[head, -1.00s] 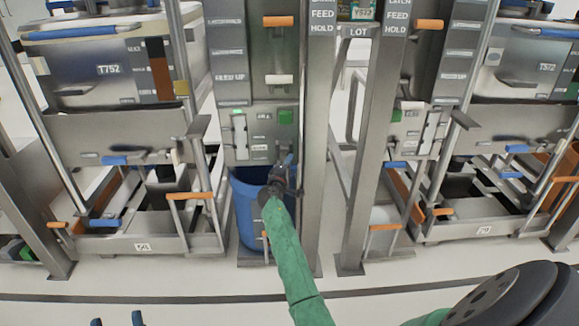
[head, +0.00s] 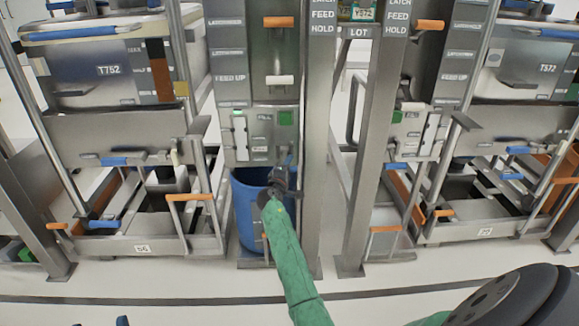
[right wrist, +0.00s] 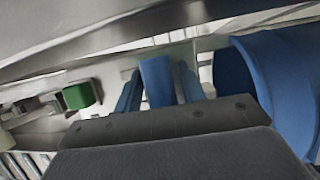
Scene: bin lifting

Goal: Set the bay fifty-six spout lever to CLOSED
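The bay with the 56 label (head: 142,249) stands at the left in the head view. My right gripper (head: 281,172) is at the foot of the middle grey panel, in front of the blue drum. A blue lever (right wrist: 157,80) sits between its two fingers in the right wrist view. The fingers lie close along both sides of it and seem shut on it. In the head view the gripper hides most of this lever. Only a blue tip of my left gripper (head: 122,321) shows at the bottom edge; its opening is not visible.
The blue drum (head: 247,215) stands under the panel, close to my right gripper; it also shows in the right wrist view (right wrist: 285,85). A green block (head: 286,117) is on the panel above. Steel posts (head: 320,150) rise just to the right. The floor in front is clear.

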